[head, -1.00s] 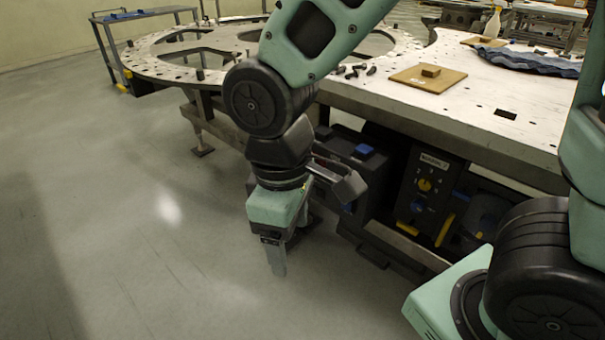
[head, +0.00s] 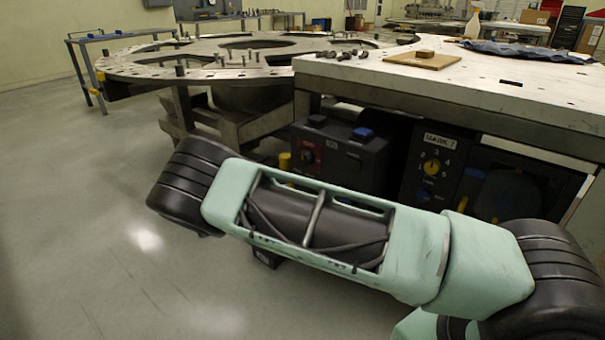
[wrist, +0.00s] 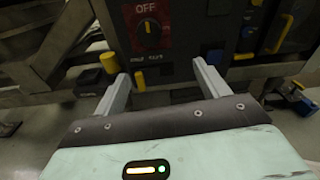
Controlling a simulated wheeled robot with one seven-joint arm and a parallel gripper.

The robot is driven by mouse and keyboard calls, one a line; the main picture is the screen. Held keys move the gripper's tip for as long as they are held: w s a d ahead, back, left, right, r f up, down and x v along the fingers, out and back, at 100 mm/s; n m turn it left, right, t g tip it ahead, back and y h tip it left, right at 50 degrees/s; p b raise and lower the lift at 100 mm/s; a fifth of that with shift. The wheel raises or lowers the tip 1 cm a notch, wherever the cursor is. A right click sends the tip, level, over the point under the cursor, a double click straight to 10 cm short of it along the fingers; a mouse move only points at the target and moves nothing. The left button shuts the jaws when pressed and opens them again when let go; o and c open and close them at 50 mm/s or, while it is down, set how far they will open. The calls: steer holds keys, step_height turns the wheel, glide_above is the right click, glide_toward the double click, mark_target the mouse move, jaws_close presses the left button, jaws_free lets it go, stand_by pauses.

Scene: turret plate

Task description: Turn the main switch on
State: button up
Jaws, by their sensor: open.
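The main switch (wrist: 148,32) is a dark round knob with a yellow pointer mark on a red plate, near the top of the wrist view. The word OFF stands above it and the pointer is roughly upright. In the head view the red switch plate (head: 307,156) shows on the dark box under the table. My gripper (wrist: 160,70) is open, with its two fingers apart and nothing between them. It is short of the switch, with the knob above the gap between the fingertips. In the head view my arm hides the gripper.
A yellow post (wrist: 109,62) stands close to the left finger. A second panel (head: 432,165) with a yellow dial labelled MARK is to the right. The white tabletop (head: 400,75) overhangs the boxes. Open floor (head: 80,220) lies to the left.

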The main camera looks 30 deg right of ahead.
steer(key=w+n+t, duration=0.1)
steer(key=b, duration=0.2)
glide_toward(302, 162)
steer(key=shift+h, duration=0.3)
steer(key=x, duration=1)
steer(key=shift+f, duration=0.2)
steer(key=c, duration=1)
